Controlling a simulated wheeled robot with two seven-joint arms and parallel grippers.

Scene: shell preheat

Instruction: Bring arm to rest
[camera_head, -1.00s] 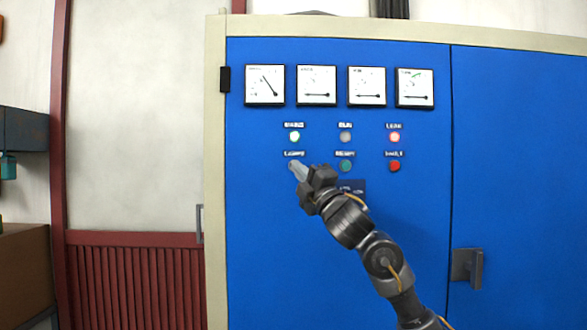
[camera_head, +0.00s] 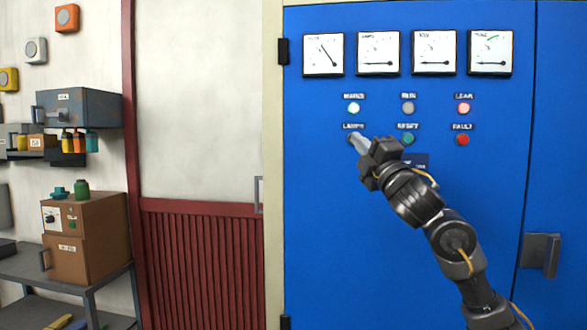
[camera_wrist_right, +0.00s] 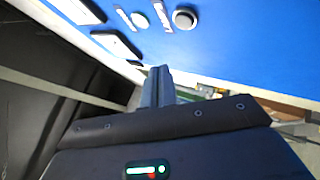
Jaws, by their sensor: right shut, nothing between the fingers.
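My right gripper (camera_head: 358,142) is in front of the blue cabinet (camera_head: 330,230), its fingers together and empty. In the head view its tips overlap the spot just below the LAMPS label (camera_head: 353,127) and hide most of what is there. In the right wrist view the closed fingers (camera_wrist_right: 158,85) point toward the blue panel (camera_wrist_right: 235,40), with a dark round button (camera_wrist_right: 185,17) beyond them. I cannot tell whether the tips touch the panel. My left gripper is not in view.
Dial gauges (camera_head: 378,54) line the cabinet top. Below are a lit MAINS lamp (camera_head: 353,108), a green RESET button (camera_head: 408,139) and a red FAULT light (camera_head: 462,140). A door handle (camera_head: 540,255) sticks out at right. A shelf (camera_head: 22,268) with brown boxes stands at left.

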